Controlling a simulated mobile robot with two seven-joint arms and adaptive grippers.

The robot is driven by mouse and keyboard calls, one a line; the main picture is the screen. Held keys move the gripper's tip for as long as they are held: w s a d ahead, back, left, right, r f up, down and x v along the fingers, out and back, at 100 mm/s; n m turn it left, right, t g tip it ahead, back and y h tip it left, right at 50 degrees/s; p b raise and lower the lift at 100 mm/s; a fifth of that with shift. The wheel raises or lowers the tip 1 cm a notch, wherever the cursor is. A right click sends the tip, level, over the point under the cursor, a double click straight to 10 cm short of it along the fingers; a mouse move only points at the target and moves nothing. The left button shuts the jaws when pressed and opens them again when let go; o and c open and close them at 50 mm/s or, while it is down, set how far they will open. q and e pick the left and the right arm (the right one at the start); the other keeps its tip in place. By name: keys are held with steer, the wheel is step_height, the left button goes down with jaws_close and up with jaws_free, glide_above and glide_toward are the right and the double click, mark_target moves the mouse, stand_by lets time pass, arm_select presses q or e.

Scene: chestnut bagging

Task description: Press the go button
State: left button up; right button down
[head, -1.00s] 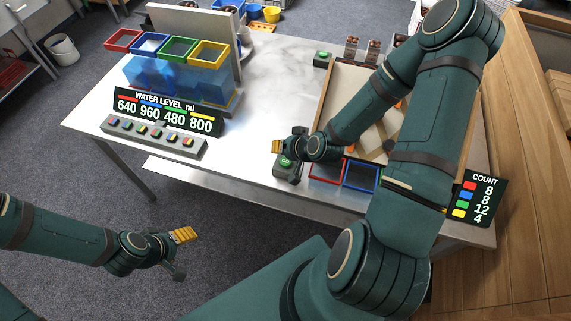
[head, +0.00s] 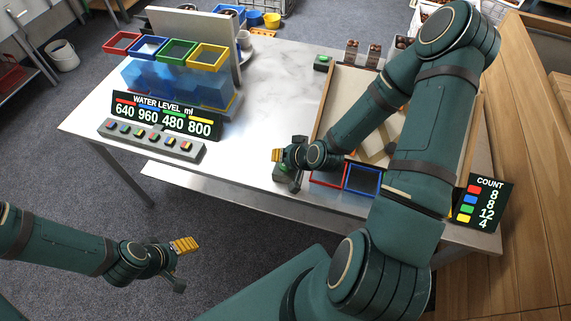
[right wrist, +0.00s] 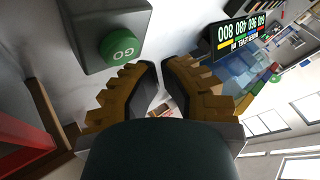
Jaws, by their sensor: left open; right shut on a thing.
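The green GO button (right wrist: 122,46) sits on a grey box (right wrist: 84,22) in the right wrist view, at upper left, beside my right fingers. In the head view the button (head: 283,168) is mostly hidden under my right gripper (head: 277,155), at the table's front edge. The right fingers (right wrist: 162,78) are close together, with only a narrow gap and no object seen between them. They look beside the button, apart from it. My left gripper (head: 186,245) is open and empty, over the floor in front of the table.
Red (head: 328,178) and blue (head: 363,180) frames stand right of the button box. A wooden-edged tray (head: 340,90) lies beneath my right arm. A second green button (head: 322,60) is at the back. The water level sign (head: 166,116) stands left. The table's middle (head: 265,100) is clear.

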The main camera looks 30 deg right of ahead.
mark_target(282, 165)
steer(key=shift+f, duration=0.15)
stand_by(0.6)
steer(key=shift+f+b, duration=0.3)
steer(key=shift+b, duration=0.2)
steer(key=shift+f+b, duration=0.35)
steer(key=shift+f, duration=0.05)
stand_by(0.4)
steer(key=shift+r, duration=0.15)
steer(key=shift+r+p, duration=0.55)
steer(key=shift+r, duration=0.15)
steer(key=shift+r+p, duration=1.8)
steer(key=shift+r, duration=0.75)
steer(key=shift+f, duration=0.1)
